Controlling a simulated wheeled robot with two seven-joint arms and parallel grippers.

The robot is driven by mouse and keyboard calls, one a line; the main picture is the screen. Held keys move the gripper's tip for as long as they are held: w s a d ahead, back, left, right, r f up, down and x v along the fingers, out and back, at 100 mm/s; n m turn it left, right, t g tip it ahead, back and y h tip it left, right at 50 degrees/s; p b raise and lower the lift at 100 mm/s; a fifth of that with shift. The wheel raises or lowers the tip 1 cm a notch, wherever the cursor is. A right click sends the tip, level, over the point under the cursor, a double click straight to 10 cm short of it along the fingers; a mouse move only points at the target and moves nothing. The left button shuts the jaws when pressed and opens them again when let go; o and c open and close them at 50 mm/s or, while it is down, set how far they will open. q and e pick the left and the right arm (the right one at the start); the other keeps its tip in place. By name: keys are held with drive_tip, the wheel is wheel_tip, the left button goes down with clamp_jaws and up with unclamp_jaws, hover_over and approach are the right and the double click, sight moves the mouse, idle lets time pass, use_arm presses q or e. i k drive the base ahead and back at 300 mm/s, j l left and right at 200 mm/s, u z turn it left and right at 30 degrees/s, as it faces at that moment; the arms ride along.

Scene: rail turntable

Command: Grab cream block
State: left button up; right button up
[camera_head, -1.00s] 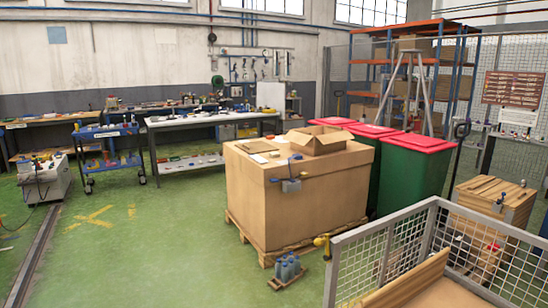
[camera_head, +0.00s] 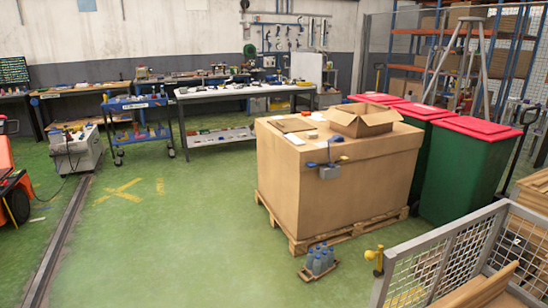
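I cannot pick out a cream block with certainty. Small pale pieces (camera_head: 295,139) lie on top of the large cardboard box (camera_head: 335,181), beside a flat brown sheet (camera_head: 292,125) and an open carton (camera_head: 362,121). They are too small to tell whether one is the cream block. Neither of my grippers is in view.
The box stands on a wooden pallet (camera_head: 298,244), with a bottle carrier (camera_head: 318,262) in front. Green bins (camera_head: 457,173) and a mesh cage (camera_head: 437,264) are on the right. Workbenches (camera_head: 245,91) and a blue cart (camera_head: 138,121) stand behind. Green floor is clear left of the box.

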sight(311, 135)
drive_tip(key=i, duration=1.95)
drive_tip(key=j+u, duration=0.05)
drive_tip(key=j, duration=0.05)
